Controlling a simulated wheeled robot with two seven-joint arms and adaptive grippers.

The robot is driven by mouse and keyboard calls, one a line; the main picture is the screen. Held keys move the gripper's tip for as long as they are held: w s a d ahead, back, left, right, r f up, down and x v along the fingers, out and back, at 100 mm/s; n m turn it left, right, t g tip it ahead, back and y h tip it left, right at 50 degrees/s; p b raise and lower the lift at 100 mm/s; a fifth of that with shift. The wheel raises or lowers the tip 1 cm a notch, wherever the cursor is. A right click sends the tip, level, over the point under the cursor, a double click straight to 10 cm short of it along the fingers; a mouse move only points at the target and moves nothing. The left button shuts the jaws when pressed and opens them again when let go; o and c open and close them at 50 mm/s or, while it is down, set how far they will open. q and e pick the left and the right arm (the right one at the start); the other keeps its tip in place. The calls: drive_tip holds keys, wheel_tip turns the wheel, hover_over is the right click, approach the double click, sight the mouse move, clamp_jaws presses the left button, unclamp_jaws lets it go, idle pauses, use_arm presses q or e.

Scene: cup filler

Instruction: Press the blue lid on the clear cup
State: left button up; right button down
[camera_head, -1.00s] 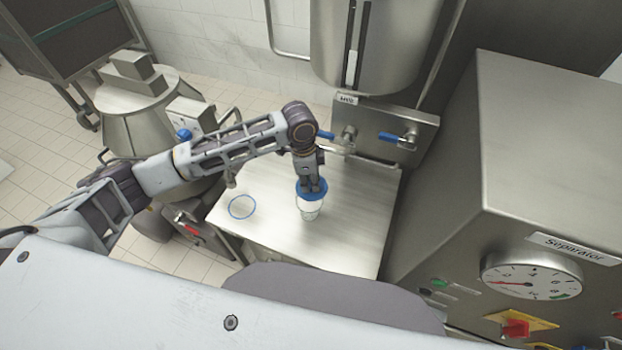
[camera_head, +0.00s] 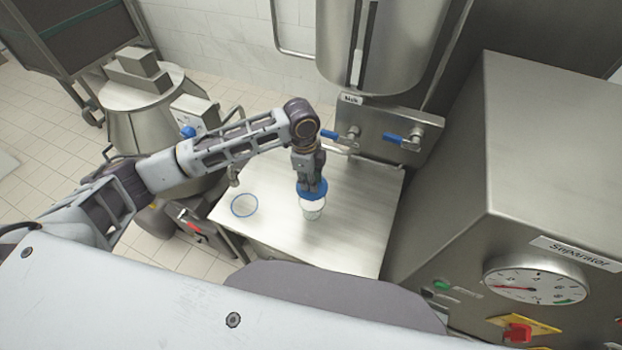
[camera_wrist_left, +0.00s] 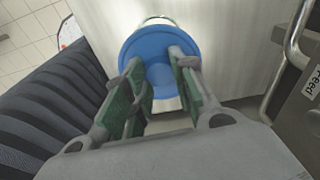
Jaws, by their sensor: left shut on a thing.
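The blue lid (camera_head: 312,192) is at the top of the clear cup (camera_head: 312,211), which stands on the steel table. My left gripper (camera_head: 311,183) points down from above and is shut on the lid. In the left wrist view the lid (camera_wrist_left: 160,52) is a blue disc at the fingertips of my left gripper (camera_wrist_left: 158,62). A bit of the cup's pale rim (camera_wrist_left: 158,20) shows past the lid's far edge. Whether the lid is fully seated on the rim I cannot tell. My right gripper is not in view.
A blue ring (camera_head: 244,205) lies on the table left of the cup. The steel table (camera_head: 350,235) is otherwise mostly clear. Taps with blue handles (camera_head: 393,138) stick out behind the cup. A large steel separator cabinet (camera_head: 540,150) stands to the right.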

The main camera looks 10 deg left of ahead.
sight(311, 193)
use_arm(q)
drive_tip(key=shift+f, duration=0.25)
drive_tip(key=shift+f+b, duration=0.4)
drive_tip(key=shift+f, duration=0.5)
wheel_tip(311, 193, down, 2)
drive_tip(key=b, duration=0.2)
drive_tip(key=shift+b, duration=0.3)
drive_tip(key=shift+f, duration=1.15)
drive_tip(key=shift+f, duration=0.35)
